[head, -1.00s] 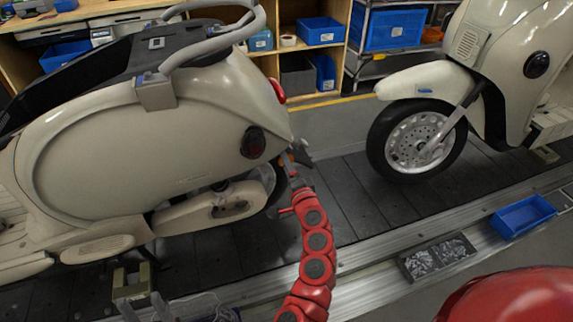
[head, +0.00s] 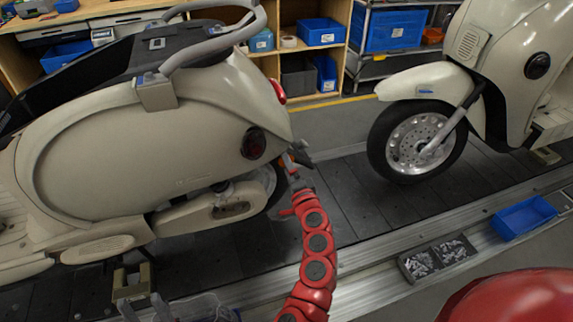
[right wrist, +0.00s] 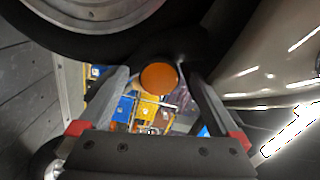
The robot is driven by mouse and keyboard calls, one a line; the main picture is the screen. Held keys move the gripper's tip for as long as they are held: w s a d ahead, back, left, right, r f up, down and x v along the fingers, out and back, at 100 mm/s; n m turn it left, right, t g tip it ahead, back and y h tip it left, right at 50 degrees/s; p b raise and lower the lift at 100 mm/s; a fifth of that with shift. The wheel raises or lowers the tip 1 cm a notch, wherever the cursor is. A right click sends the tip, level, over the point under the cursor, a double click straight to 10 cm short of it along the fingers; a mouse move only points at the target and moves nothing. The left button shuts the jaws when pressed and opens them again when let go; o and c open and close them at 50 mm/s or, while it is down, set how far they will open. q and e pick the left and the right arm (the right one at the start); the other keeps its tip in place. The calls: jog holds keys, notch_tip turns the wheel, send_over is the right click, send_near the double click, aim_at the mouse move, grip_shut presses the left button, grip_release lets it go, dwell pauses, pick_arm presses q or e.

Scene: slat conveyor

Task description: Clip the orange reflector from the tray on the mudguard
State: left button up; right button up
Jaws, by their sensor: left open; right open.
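The orange reflector (right wrist: 158,77) is a round disc, seen between the spread fingers of my right gripper (right wrist: 160,90) in the right wrist view. It lies by a dark part below the rear tyre (right wrist: 95,40); I cannot tell whether it is clipped there. In the head view my right gripper (head: 296,168) is at the tail of the left scooter (head: 130,140), by the mudguard, which is largely hidden. Its fingers are open.
A blue tray (head: 513,226) and a dark compartment tray with small metal parts (head: 437,259) sit on the conveyor's near rail. A second scooter (head: 430,85) stands at the right. Dark slats between the scooters are clear. A clear bin (head: 200,308) is at the bottom left.

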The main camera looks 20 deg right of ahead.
jog(key=s+p, duration=0.1)
jog(key=s, duration=1.6)
jog(key=shift+d+p, duration=0.35)
